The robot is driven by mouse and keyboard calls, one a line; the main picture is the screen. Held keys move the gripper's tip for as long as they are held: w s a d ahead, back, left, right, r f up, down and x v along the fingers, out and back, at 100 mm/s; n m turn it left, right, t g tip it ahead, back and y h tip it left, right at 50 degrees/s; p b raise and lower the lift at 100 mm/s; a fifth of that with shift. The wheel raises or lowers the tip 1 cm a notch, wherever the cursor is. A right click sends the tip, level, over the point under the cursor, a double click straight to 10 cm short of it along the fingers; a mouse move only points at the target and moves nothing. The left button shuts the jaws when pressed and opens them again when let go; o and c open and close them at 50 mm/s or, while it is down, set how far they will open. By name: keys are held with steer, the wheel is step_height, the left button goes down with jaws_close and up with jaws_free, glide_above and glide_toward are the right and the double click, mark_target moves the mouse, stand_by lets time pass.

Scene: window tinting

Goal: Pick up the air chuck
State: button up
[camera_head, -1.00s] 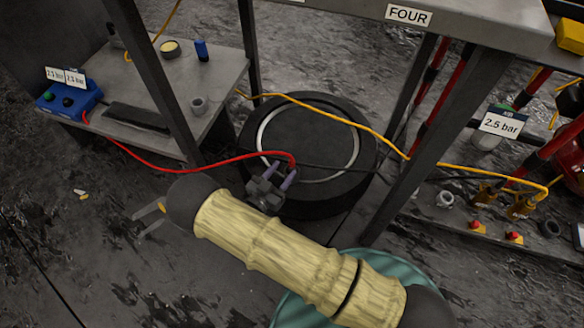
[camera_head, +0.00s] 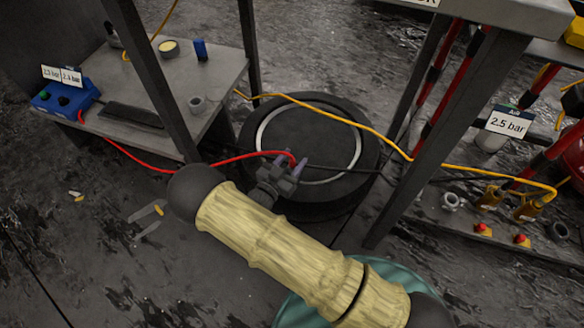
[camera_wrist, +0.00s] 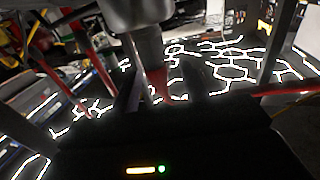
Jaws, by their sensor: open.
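The red hose (camera_head: 235,158) runs from the blue box to my gripper (camera_head: 292,168), and its end shows at the fingertips. My gripper has a dark grey body and purplish fingers, and hangs over the near left edge of the tyre. The fingers are apart. In the wrist view, a grey rounded part with a reddish end (camera_wrist: 159,84) shows between the two dark fingers (camera_wrist: 163,92). This may be the air chuck; I cannot tell whether it touches a finger. My yellowish arm hides part of the gripper in the head view.
A black tyre (camera_head: 330,135) lies flat below the gripper. A yellow hose (camera_head: 350,118) crosses above it. Dark frame posts (camera_head: 155,80) stand left and right (camera_head: 430,140). The side table (camera_head: 180,75) holds the blue box (camera_head: 65,95) and small items.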

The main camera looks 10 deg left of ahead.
jaws_close()
steer(key=shift+r, duration=0.1)
step_height(320, 180, up, 28)
steer(key=p, duration=1.4)
